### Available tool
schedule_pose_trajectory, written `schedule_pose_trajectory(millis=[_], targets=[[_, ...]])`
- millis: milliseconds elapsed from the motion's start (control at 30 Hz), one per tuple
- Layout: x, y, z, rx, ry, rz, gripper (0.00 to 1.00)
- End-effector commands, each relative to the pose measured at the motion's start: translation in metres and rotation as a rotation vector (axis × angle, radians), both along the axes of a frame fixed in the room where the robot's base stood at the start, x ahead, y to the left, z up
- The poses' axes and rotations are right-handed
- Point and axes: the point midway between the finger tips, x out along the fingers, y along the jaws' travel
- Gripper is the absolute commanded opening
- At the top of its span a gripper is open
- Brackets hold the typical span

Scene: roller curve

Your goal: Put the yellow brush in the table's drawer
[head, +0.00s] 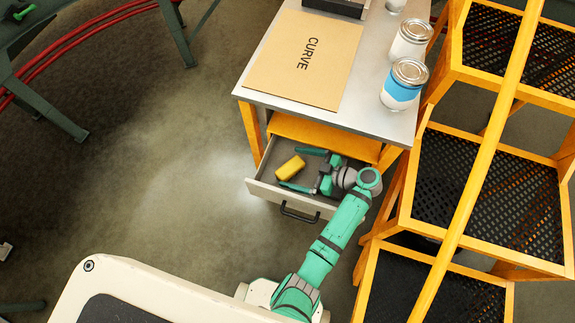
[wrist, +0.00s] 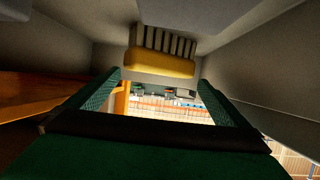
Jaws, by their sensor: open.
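The yellow brush (head: 290,167) lies inside the pulled-out drawer (head: 268,192) of the table (head: 360,95). In the wrist view the yellow brush (wrist: 160,63) shows its yellow body and grey bristles, with the bristles toward the drawer floor. My gripper (head: 291,168) is down in the drawer and open, with one green finger on each side of the brush. In the wrist view my gripper's fingers (wrist: 160,78) show gaps to both sides of the brush, and it is not gripped. The drawer's dark handle (head: 299,213) faces my base.
On the tabletop lie a cardboard sheet marked CURVE (head: 303,60) and several cans, one of them blue and white (head: 402,86). An orange frame with black mesh panels (head: 487,190) stands close on the right. The floor left of the drawer (head: 170,160) is clear.

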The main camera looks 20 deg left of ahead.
Motion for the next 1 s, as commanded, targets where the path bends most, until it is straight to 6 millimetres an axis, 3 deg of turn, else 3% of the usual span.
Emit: schedule_pose_trajectory(millis=[100,300,1000], targets=[[0.000,-0.017,0.008,0.000,-0.002,-0.003,1.00],[-0.002,-0.030,0.013,0.000,-0.002,0.000,1.00],[-0.005,-0.028,0.019,0.013,0.010,-0.004,1.00]])
